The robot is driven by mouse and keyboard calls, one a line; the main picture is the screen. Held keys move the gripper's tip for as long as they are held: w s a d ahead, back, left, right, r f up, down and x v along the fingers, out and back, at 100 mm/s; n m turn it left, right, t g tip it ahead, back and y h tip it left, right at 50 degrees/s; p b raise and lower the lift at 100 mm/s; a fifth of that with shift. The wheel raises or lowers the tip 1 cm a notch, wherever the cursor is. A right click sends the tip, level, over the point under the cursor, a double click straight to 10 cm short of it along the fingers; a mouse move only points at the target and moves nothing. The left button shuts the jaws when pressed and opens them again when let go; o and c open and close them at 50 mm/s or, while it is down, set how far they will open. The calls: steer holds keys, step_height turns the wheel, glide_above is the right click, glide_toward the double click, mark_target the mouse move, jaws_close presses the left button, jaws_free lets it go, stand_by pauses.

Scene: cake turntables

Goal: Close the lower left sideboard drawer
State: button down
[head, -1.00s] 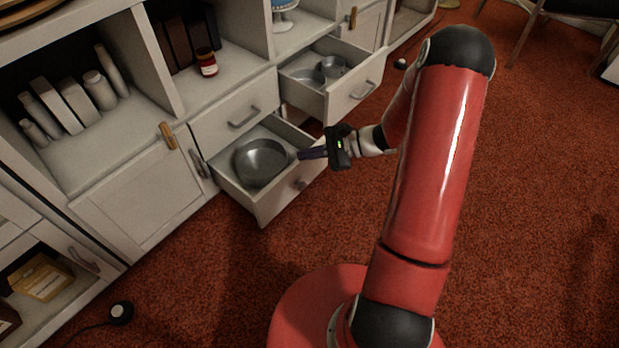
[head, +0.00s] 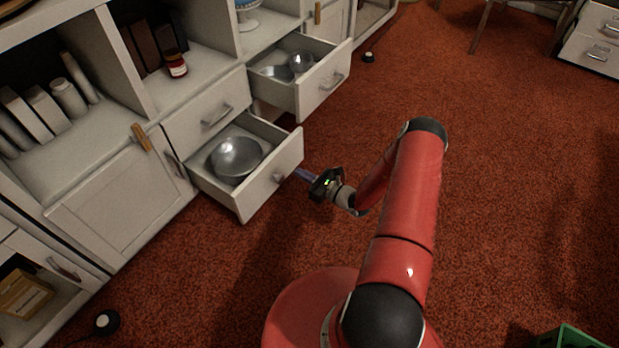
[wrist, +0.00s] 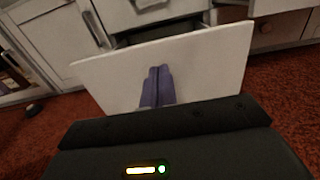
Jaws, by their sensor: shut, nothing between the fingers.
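The lower left sideboard drawer (head: 258,195) is pulled out, with a round metal bowl (head: 236,157) inside. Its white front panel with a small handle (head: 279,177) faces my arm. My gripper (head: 299,173) is shut and empty, outside the drawer just in front of that panel, with the fingers pointing at it. In the wrist view the purple fingers (wrist: 158,86) lie together before the white drawer front (wrist: 210,68) and cover its middle. The drawer's handle does not show there. I cannot tell whether the fingertips touch the panel.
Another drawer (head: 322,85) with metal pans stands open to the upper right. A closed drawer (head: 208,112) sits above the lower left one. A cabinet door (head: 120,205) is to the left. The red carpet (head: 510,190) at right is clear; a green crate (head: 568,338) is at the bottom.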

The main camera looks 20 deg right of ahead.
mark_target(274, 159)
steer(key=x, duration=0.8)
steer(key=shift+w+a, duration=0.2)
steer(key=shift+w, duration=0.1)
